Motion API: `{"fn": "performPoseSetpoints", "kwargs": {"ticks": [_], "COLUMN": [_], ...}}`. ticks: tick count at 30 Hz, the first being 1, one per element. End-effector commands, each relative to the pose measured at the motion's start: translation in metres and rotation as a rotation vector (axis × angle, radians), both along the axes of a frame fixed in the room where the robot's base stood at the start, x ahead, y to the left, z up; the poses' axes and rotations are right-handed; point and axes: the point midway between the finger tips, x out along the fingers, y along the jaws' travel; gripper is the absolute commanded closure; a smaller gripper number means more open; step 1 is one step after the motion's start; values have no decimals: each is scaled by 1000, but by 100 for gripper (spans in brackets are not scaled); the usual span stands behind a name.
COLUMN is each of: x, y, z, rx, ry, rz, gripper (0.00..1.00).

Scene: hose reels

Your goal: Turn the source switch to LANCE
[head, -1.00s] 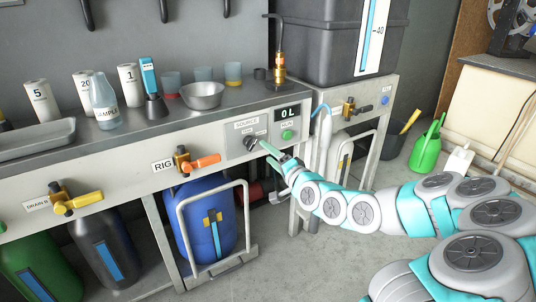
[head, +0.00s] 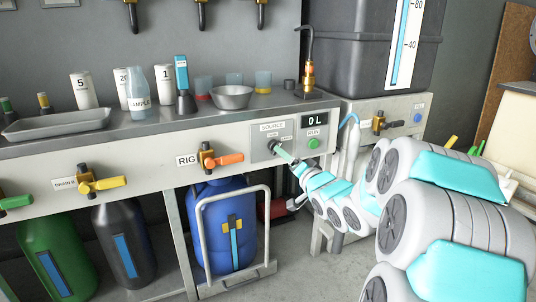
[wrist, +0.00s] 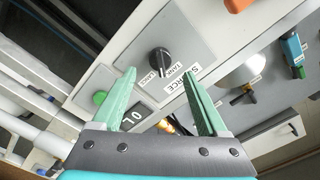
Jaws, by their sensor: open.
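The source switch is a black rotary knob (wrist: 159,62) on a grey panel (wrist: 185,48), with TANK and LANCE labels beside it and SOURCE printed near. In the head view the panel (head: 258,150) is on the front of the bench, and my gripper partly covers the knob. My gripper (wrist: 165,100) is open, with its two green fingers apart and nothing between them. In the wrist view the knob lies beyond the fingertips, roughly between their lines, apart from them. My gripper (head: 287,157) is close in front of the panel in the head view. The exact setting is hard to read.
A green RUN button (head: 313,143) and a 0 L display (head: 314,121) are right of the switch. An orange RIG valve handle (head: 225,159) is left of it. A blue drum (head: 225,225) in a frame stands below. Cups and a bowl (head: 232,97) sit on the bench.

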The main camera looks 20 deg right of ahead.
Motion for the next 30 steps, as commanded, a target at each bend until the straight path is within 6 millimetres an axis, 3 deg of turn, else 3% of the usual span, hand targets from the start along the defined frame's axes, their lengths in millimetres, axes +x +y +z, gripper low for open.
{"fn": "performPoseSetpoints", "kwargs": {"ticks": [13, 25, 30], "x": [62, 70, 70], "y": [3, 4, 3], "z": [1, 1, 1], "rx": [-2, 2, 1], "ry": [-4, -2, -2], "rz": [3, 2, 2], "gripper": [24, 24, 42]}}
